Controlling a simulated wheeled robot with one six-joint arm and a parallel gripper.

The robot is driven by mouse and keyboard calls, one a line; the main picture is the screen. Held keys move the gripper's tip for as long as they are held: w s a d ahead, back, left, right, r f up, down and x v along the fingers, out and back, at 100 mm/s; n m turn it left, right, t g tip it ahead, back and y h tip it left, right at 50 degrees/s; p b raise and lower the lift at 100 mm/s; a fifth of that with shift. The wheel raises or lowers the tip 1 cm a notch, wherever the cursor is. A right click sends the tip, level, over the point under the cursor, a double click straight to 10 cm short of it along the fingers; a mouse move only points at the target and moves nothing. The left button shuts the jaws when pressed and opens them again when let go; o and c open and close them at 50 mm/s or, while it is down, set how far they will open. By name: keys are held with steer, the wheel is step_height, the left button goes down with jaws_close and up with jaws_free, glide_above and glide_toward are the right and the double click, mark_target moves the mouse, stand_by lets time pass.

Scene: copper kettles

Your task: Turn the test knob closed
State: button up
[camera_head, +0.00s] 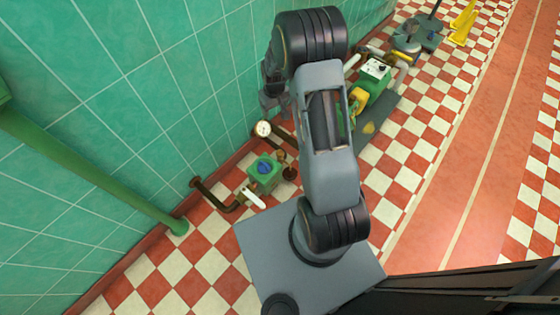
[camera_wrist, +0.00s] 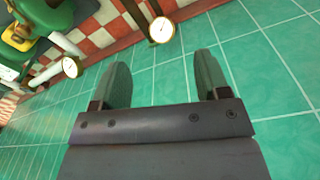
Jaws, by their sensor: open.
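A small blue knob (camera_head: 264,168) sits on top of a green box (camera_head: 265,182) low by the tiled wall in the head view. It looks like the test knob, but no label is readable and I cannot tell its setting. My gripper (camera_head: 270,100) is beyond the box and higher up, close to the green wall and apart from the knob. In the wrist view my gripper (camera_wrist: 162,62) has its two fingers spread, with only wall tiles between them. The blue knob does not show in the wrist view.
A round white gauge (camera_head: 262,129) stands on the pipework beside the box. Two gauges show in the wrist view, one of them near the fingers (camera_wrist: 161,30). A green pipe (camera_head: 95,170) runs down the wall. A green machine (camera_head: 372,85) stands farther back.

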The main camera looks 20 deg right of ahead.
steer(key=b, duration=0.5)
glide_above(280, 152)
step_height(280, 152, down, 19)
steer(key=shift+g, duration=0.4)
step_height(280, 152, down, 15)
steer(key=b, duration=0.4)
steer(key=shift+s+r+b, duration=0.1)
steer(key=shift+r+b, duration=0.1)
steer(key=shift+b, duration=0.2)
steer(key=c, duration=0.9)
steer(key=shift+c, duration=0.2)
